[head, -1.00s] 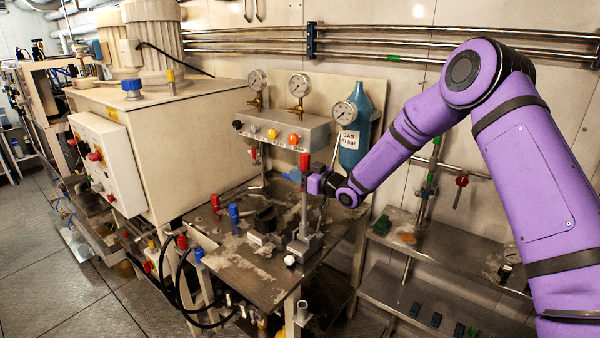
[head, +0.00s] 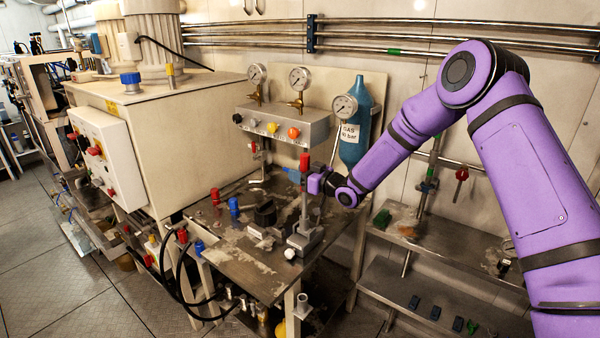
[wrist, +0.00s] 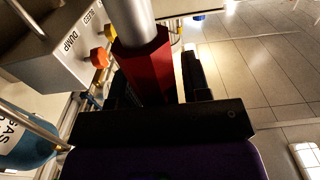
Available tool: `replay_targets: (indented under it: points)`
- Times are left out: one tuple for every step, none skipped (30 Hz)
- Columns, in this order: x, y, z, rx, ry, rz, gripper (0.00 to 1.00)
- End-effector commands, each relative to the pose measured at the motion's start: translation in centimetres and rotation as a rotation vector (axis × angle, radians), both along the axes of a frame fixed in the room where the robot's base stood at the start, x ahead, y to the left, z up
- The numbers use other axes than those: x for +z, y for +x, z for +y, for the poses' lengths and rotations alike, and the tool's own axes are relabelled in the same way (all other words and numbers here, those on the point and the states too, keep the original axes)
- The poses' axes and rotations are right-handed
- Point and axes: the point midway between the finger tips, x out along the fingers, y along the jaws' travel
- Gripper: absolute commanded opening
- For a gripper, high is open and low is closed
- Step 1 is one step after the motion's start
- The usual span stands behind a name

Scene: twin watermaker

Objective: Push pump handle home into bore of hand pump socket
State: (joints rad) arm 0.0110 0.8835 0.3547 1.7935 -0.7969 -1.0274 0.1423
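In the wrist view the red grip (wrist: 145,66) lies between the dark fingers, with a thin light strip beside the right finger and the rod running out above.
A gauge panel with coloured knobs (head: 280,125) and a blue gas bottle (head: 356,140) stand close behind the handle. Red and blue valves (head: 234,206) and a dark round part (head: 265,212) are on the bench to the left. A lower shelf (head: 450,248) is at right.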

Motion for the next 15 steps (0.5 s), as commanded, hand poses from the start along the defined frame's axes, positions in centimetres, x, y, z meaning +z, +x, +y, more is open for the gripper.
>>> replay_targets:
  points:
    - [0.0,0.0,0.0,0.000,0.000,0.000,0.55]
    - [0.0,0.0,0.0,0.000,0.000,0.000,0.59]
    - [0.0,0.0,0.0,0.000,0.000,0.000,0.59]
    - [0.0,0.0,0.0,0.000,0.000,0.000,0.59]
    - [0.0,0.0,0.0,0.000,0.000,0.000,0.59]
    - [0.0,0.0,0.0,0.000,0.000,0.000,0.59]
    - [0.0,0.0,0.0,0.000,0.000,0.000,0.59]
    - [-0.1,0.0,0.0,0.000,-0.001,0.002,0.59]
    - [-0.1,0.0,0.0,0.000,-0.001,0.002,0.59]
    - [-0.1,-0.1,-0.1,0.000,-0.001,0.002,0.59]
    - [-0.1,-0.1,-0.1,0.000,-0.001,0.002,0.59]
    - [-0.1,-0.2,-0.3,0.000,-0.001,0.002,0.59]
    - [-0.1,-0.4,-0.5,0.000,-0.001,0.002,0.59]
    - [-0.1,-0.5,-0.7,-0.001,-0.001,0.002,0.59]
    - [0.0,-0.8,-1.1,-0.001,0.000,0.001,0.59]
